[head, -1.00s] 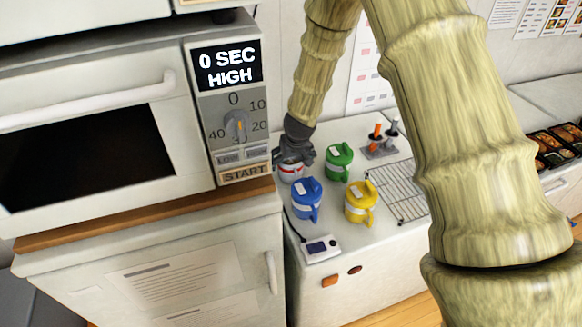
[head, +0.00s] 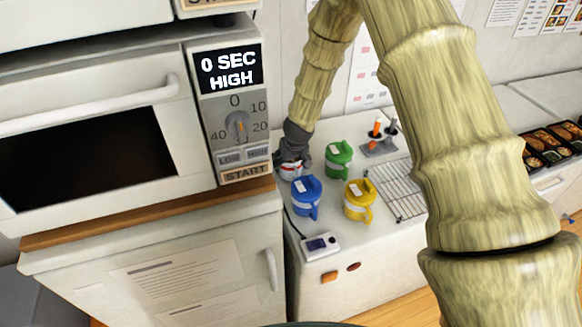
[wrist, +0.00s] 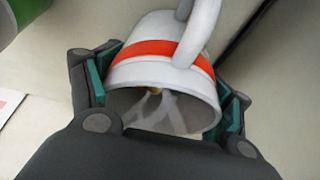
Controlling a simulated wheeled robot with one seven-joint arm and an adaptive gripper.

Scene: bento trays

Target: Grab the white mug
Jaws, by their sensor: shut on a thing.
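The white mug (wrist: 150,75) has a red band and a white handle. In the wrist view it sits between my gripper's (wrist: 165,105) two green-padded fingers, which press on its sides. Its open mouth faces the camera. In the head view the white mug (head: 291,171) is mostly covered by my gripper (head: 291,160), at the back left of the white counter beside the microwave. I cannot tell whether it touches the counter.
A blue mug (head: 306,197), a green mug (head: 338,158) and a yellow mug (head: 359,200) stand close by. A wire rack (head: 400,190) lies to the right. The microwave (head: 100,130) stands close on the left. A small device (head: 319,244) sits at the counter's front.

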